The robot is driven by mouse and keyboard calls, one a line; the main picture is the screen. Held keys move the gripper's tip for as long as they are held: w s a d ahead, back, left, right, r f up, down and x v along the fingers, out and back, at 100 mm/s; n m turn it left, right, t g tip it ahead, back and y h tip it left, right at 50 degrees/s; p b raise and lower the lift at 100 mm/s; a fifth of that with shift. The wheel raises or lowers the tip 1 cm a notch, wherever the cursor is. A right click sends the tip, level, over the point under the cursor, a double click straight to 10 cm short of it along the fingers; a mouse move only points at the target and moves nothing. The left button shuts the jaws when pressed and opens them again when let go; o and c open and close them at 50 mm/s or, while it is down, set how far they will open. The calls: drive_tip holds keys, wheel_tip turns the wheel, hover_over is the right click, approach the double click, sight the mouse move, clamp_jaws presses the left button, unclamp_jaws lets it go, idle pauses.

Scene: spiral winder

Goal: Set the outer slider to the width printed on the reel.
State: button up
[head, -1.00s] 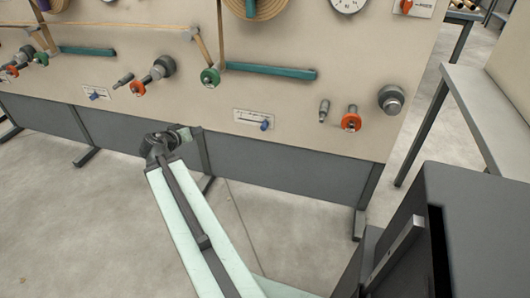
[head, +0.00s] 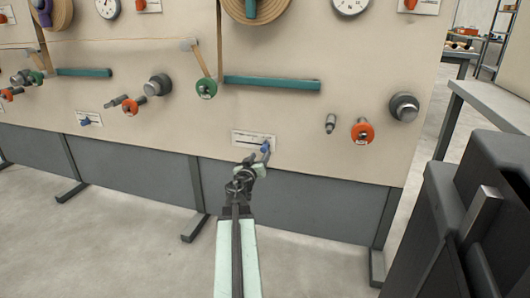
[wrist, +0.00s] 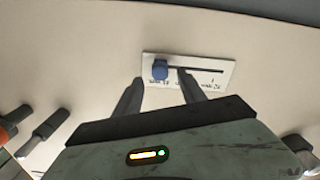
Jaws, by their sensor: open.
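A white slider plate (head: 254,140) with a blue knob (head: 265,146) is on the beige panel, low in the middle of the head view. The knob is near the plate's right end there. In the wrist view the plate (wrist: 205,62) appears turned over, with the blue knob (wrist: 160,69) at its left end. My gripper (head: 257,164) is open just below the knob; in the wrist view its fingertips (wrist: 159,80) are on either side of the knob, contact unclear. A second slider plate (head: 89,118) is farther left. The reel (head: 268,8) is cut off and its print cannot be read.
A teal bar (head: 272,83), a green knob (head: 206,88), an orange knob (head: 362,132), a grey peg (head: 330,124) and a grey knob (head: 403,107) project from the panel. A bench (head: 492,102) stands at the right.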

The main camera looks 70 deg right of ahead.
sight(263, 151)
drive_tip(key=d, duration=0.5)
drive_tip(key=shift+w+d, duration=0.2)
drive_tip(key=shift+d, duration=0.15)
clamp_jaws()
drive_tip(key=shift+a, duration=0.1)
idle(0.8)
